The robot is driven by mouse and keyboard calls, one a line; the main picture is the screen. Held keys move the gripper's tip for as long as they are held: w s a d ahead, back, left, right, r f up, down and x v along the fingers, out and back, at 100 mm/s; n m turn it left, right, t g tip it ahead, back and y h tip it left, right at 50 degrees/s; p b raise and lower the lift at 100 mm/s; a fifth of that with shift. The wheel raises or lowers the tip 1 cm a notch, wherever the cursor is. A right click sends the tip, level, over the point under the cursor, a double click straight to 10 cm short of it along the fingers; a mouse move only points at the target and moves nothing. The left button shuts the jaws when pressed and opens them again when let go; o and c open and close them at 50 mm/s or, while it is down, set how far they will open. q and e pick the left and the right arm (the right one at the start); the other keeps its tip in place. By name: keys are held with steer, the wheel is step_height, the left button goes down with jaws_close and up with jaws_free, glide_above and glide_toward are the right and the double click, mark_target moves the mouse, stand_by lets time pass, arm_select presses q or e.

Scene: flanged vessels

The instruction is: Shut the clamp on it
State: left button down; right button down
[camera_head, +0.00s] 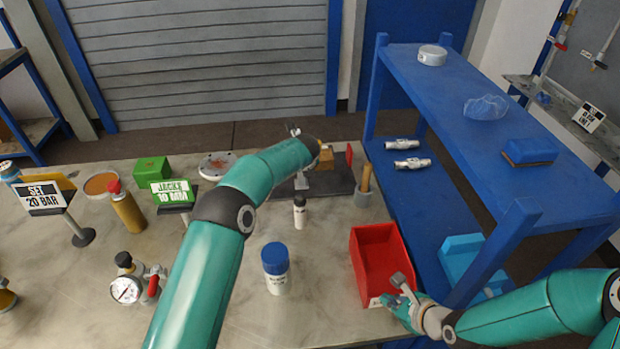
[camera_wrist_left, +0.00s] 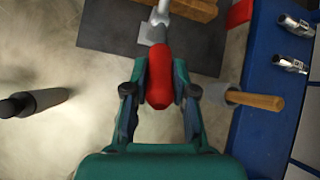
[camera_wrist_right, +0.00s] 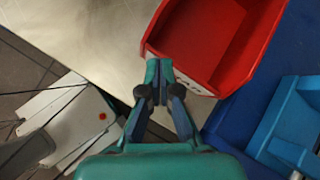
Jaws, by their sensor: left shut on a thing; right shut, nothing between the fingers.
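My left gripper (camera_wrist_left: 160,85) is shut on the red handle (camera_wrist_left: 159,70) of a clamp. The clamp's metal arm (camera_wrist_left: 155,28) runs from the handle over a dark plate (camera_wrist_left: 105,25). A wooden block (camera_wrist_left: 195,8) lies at the far end of the plate; I cannot tell whether the clamp touches it. In the head view my left arm hides the handle and most of the clamp, and the dark plate (camera_head: 340,182) shows beside my wrist. My right gripper (camera_head: 403,290) is shut and empty next to the red bin's front corner.
The empty red bin (camera_head: 373,255) stands at the bench's right edge. A grey cup with a wooden handle (camera_wrist_left: 232,95) is right of my left gripper. Bottles (camera_head: 276,270) stand nearer. A blue shelf (camera_head: 460,110) holds metal fittings.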

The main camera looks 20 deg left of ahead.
arm_select(q)
steer(key=shift+w+a+r, duration=0.1)
steer(key=shift+a+r, duration=0.05)
steer(key=shift+r, duration=0.2)
arm_select(e)
steer(key=w+a+r+m+t+y, duration=0.1)
steer(key=w+a+r+t, duration=0.1)
steer(key=w+a, duration=0.7)
steer(key=w+a+r+m+t+y, duration=0.1)
steer(key=w+a+t, duration=0.3)
steer(key=w+a, duration=0.5)
steer(key=w+a+r+m+t+y, duration=0.1)
steer(key=w+a+r+t+y, duration=0.1)
steer(key=w+a, duration=0.7)
steer(key=shift+w+a+r+t, duration=0.2)
steer(key=shift+w+r+t, duration=0.5)
steer(key=shift+t, duration=0.4)
